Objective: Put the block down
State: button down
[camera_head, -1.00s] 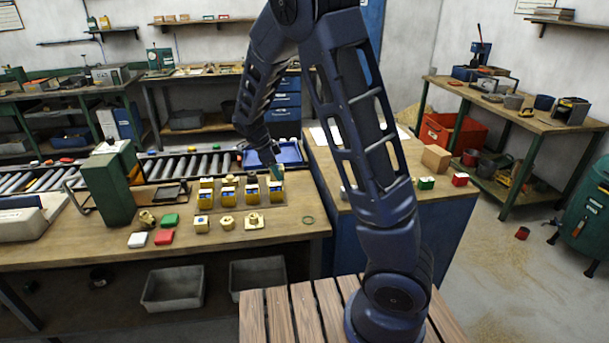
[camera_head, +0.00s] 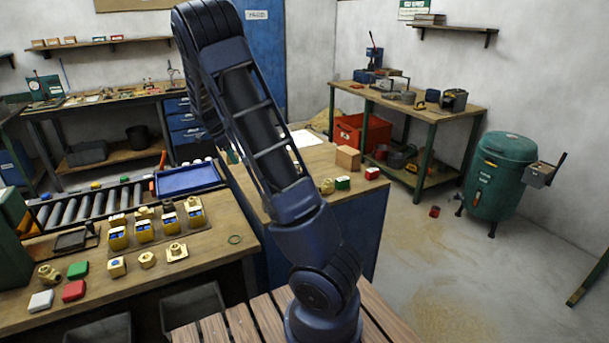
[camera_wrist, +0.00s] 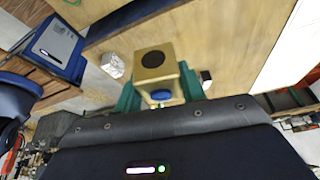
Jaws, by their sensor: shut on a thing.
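In the wrist view, a brass-coloured block (camera_wrist: 155,58) with a dark round hole in its top face and a blue round part on its near side sits between the green fingers of my gripper (camera_wrist: 160,92). My gripper is shut on it. A pale wooden surface lies beyond the block; I cannot tell whether the block touches it. In the head view, my arm hides the block and most of my gripper, near the wooden top of the blue cabinet (camera_head: 310,160).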

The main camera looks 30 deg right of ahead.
jog(key=w+d+r+m, duration=0.1)
jog(key=w+d, duration=0.2)
jog(key=d, duration=0.7)
jog(key=w+d+r, duration=0.2)
jog(key=w+d, duration=0.1)
jog(key=d, duration=0.8)
jog(key=r+m, duration=0.1)
jog(key=r, duration=0.1)
send_over(320, 167)
jog(key=a, duration=0.2)
jog(key=shift+g, duration=0.4)
jog(key=f, duration=2)
jog(key=shift+w+d, duration=0.25)
jog(key=shift+d, duration=0.05)
jog(key=shift+f, duration=0.15)
jog(key=c, duration=0.8)
grip_release()
jog(key=shift+c, duration=0.2)
